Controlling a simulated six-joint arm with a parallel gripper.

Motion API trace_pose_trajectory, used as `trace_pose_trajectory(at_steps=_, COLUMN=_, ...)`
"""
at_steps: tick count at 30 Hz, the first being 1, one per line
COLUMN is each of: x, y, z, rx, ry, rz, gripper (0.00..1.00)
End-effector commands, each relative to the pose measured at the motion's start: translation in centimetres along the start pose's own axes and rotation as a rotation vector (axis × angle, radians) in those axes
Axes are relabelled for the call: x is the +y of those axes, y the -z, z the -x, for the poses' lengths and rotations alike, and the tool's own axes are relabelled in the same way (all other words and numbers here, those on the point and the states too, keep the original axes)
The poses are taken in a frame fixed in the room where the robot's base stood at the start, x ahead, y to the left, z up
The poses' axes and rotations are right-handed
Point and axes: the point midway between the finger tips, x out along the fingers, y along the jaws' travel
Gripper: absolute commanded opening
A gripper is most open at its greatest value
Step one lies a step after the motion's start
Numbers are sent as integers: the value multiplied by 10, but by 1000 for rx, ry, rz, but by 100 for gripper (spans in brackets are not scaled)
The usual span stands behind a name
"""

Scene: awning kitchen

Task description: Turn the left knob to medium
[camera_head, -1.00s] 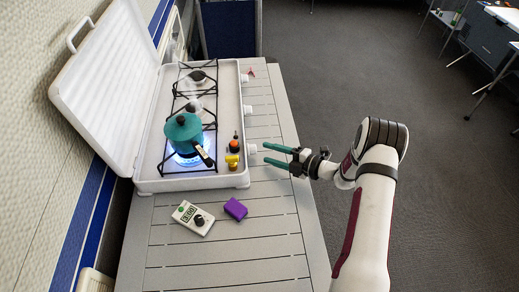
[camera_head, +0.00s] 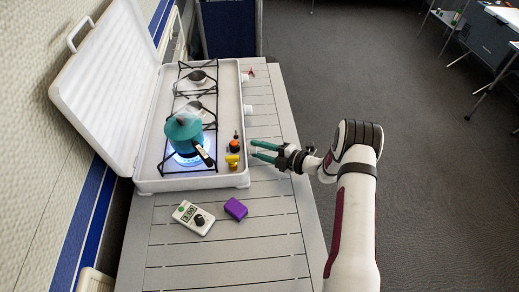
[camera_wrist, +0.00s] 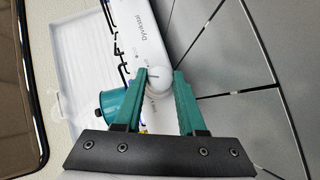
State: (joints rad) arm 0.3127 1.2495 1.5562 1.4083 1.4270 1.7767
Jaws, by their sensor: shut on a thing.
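The white stove (camera_head: 190,184) stands on the table with its lid open, and its knobs are on its right side. My gripper (camera_head: 252,149) is at the nearest of these, the left knob, which its fingers hide in the head view. In the wrist view the round white left knob (camera_wrist: 159,82) sits between my green fingertips (camera_wrist: 163,75), and they are shut on it. A short dark mark shows on the knob. A teal kettle (camera_head: 184,130) stands on the near burner, over a blue flame.
The middle knob (camera_head: 247,109) and far knob (camera_head: 246,77) are clear of my gripper. An orange-and-black bottle (camera_head: 235,145) and a yellow item (camera_head: 232,160) stand on the stove near its edge. A white timer (camera_head: 193,218) and purple block (camera_head: 236,209) lie in front.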

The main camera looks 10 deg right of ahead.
Motion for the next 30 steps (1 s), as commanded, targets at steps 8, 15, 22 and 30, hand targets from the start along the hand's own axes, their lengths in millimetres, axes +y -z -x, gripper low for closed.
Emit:
trace_pose_trajectory(at_steps=8, x=-4, y=0, z=0, rx=-4, ry=-126, rz=145, gripper=0)
trace_pose_trajectory(at_steps=15, x=-3, y=0, z=0, rx=-9, ry=-181, rz=215, gripper=0)
trace_pose_trajectory(at_steps=22, x=-3, y=0, z=0, rx=-9, ry=-180, rz=213, gripper=52)
trace_pose_trajectory(at_steps=30, x=-3, y=0, z=0, rx=-9, ry=-180, rz=212, gripper=52)
